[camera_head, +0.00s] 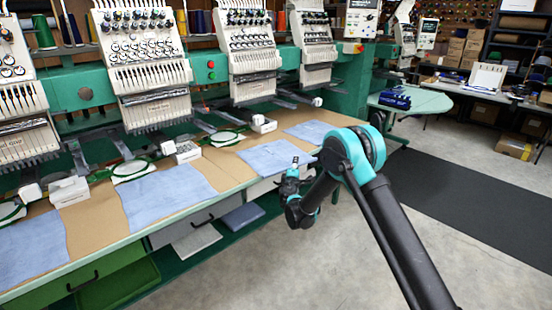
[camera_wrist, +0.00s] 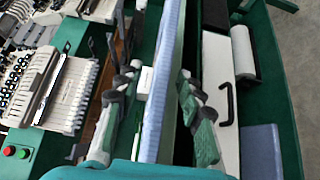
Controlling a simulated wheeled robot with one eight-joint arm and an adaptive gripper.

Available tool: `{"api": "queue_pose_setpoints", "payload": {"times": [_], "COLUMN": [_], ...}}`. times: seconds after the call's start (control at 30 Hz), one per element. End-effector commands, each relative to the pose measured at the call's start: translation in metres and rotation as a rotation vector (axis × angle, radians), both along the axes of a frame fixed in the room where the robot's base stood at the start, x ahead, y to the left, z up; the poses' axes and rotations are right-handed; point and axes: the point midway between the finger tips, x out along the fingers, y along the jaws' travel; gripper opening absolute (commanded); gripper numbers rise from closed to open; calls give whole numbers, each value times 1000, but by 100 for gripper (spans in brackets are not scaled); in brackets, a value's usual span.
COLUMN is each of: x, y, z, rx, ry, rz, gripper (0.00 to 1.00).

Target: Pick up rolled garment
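My gripper (camera_head: 290,178) hangs at the front edge of the long embroidery table, near a light-blue cloth panel (camera_head: 278,157). In the wrist view my gripper (camera_wrist: 158,80) is open, its two fingers wide apart. Light-blue cloth (camera_wrist: 165,85) shows as a narrow strip between the fingers, with no contact visible. I cannot tell any rolled garment for sure. A dark-blue bundle (camera_head: 395,99) lies on the side table at the back right; its form is too small to tell. A pale roll-like thing (camera_wrist: 244,52) lies below the table in the wrist view.
Embroidery machine heads (camera_head: 140,65) stand above the table (camera_head: 95,215), with hoops and white boxes (camera_head: 187,151). Below are drawers and a green shelf with a folded blue cloth (camera_head: 243,216). The side table (camera_head: 430,100) is at the back right. The concrete floor (camera_head: 290,270) is clear.

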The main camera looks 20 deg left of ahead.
Motion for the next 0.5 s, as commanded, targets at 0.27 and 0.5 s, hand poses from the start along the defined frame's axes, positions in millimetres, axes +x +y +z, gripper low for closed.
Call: {"api": "queue_pose_setpoints", "payload": {"times": [0.27,0.5], "x": [0,0], "y": [0,0], "z": [0,0], "rx": [0,0], "ry": [0,0], "rz": [0,0], "gripper": [9,0]}}
